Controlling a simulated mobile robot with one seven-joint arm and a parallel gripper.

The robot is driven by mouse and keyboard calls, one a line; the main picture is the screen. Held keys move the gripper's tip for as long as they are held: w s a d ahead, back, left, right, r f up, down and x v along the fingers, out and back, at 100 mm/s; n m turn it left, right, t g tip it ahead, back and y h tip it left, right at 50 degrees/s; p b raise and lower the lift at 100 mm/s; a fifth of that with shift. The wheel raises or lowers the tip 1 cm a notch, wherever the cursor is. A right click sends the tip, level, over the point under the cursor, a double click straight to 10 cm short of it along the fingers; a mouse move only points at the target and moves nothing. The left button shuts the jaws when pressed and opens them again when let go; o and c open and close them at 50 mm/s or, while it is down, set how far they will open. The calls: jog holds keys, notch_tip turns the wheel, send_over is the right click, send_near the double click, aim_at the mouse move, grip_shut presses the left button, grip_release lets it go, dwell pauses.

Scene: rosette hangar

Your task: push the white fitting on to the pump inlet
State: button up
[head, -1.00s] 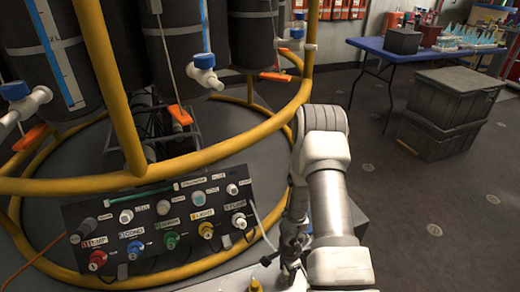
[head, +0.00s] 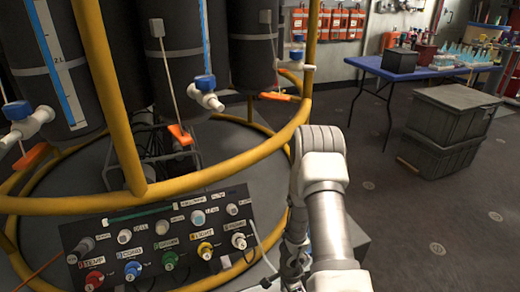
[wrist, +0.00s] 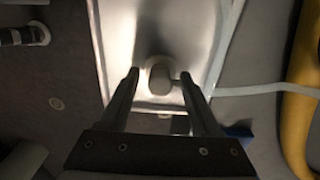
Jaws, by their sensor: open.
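The dark sensor panel (head: 160,240) stands low inside the yellow frame in the head view. A white round port (head: 239,241) sits at the right end of its lower row, under a label that seems to read PUMP. A thin pale tube (head: 262,250) runs down from the panel's right side; it may be the white tube (wrist: 226,60) in the wrist view.
The yellow frame rail (head: 215,163) curves above the panel and also shows in the wrist view (wrist: 300,110). Dark cylinders with blue-handled taps (head: 205,85) hang behind it. Stacked grey crates (head: 440,130) and a blue table (head: 430,70) stand at the right. The floor between is clear.

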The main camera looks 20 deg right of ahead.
grip_shut()
dwell(0.3)
jog(key=shift+r, duration=0.15)
dwell(1.1)
jog(key=shift+r+p, duration=2.8)
jog(key=shift+r, duration=0.1)
jog(key=shift+s, duration=0.15)
